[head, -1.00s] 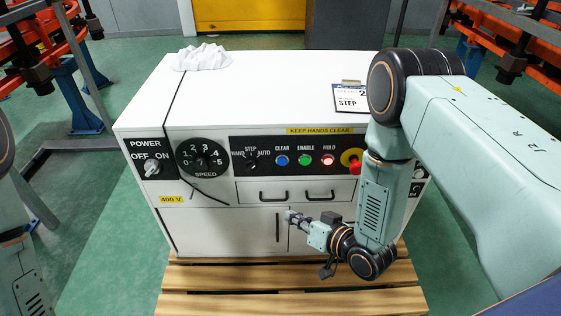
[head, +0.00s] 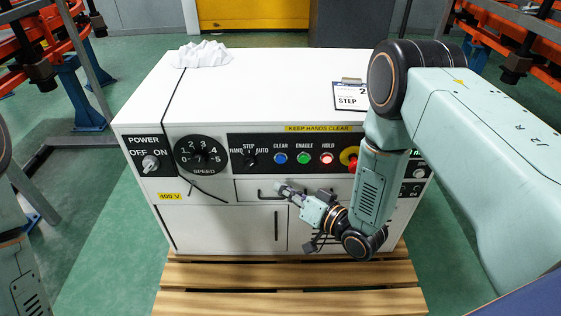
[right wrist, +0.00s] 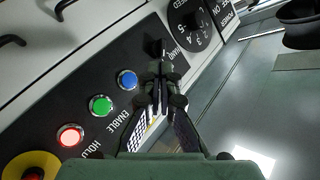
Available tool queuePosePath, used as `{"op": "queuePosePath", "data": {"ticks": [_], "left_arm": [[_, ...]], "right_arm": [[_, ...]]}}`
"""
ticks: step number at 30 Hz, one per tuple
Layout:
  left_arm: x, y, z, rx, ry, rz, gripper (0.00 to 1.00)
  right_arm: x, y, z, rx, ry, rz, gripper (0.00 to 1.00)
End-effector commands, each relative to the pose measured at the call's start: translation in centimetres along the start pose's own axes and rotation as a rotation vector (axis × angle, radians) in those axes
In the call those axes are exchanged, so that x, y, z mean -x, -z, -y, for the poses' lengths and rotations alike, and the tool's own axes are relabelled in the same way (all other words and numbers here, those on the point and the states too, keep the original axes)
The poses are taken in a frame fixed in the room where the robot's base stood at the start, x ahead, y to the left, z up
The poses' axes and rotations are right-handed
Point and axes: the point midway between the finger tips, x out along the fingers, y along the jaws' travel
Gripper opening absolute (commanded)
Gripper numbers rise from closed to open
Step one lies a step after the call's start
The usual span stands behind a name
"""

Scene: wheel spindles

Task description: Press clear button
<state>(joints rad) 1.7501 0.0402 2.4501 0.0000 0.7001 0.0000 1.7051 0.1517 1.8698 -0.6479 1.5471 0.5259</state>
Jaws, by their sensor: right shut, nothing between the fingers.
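The blue CLEAR button (head: 280,159) is on the black control panel (head: 270,170) of the white cabinet. It also shows in the right wrist view (right wrist: 127,80), just left of my fingers. My right gripper (head: 280,188) is shut and empty. In the head view its tip is in front of the drawer front, below the CLEAR button. In the right wrist view the shut fingertips (right wrist: 155,62) overlap the panel beside the blue button. I see no contact with the button. My left gripper is not in view; only part of my left arm shows at the left edge.
Right of CLEAR are the green ENABLE button (head: 303,158), the lit red HOLD button (head: 326,158) and a red stop knob on a yellow ring (head: 346,153). The mode selector (head: 250,160) and speed dial (head: 201,156) are to the left. Drawer handles (head: 323,193) protrude below.

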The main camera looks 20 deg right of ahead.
Motion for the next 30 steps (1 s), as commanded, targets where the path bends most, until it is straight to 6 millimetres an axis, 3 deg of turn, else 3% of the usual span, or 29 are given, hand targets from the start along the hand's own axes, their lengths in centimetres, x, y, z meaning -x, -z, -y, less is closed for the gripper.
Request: {"op": "queuePosePath", "data": {"ticks": [15, 30], "left_arm": [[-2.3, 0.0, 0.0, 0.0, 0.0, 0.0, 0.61], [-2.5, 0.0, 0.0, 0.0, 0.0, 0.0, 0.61]], "right_arm": [[-4.0, 3.0, -3.2, 0.001, 0.001, 0.0, 0.0], [-4.5, 3.4, -3.5, 0.0, 0.0, 0.001, 0.0]]}}
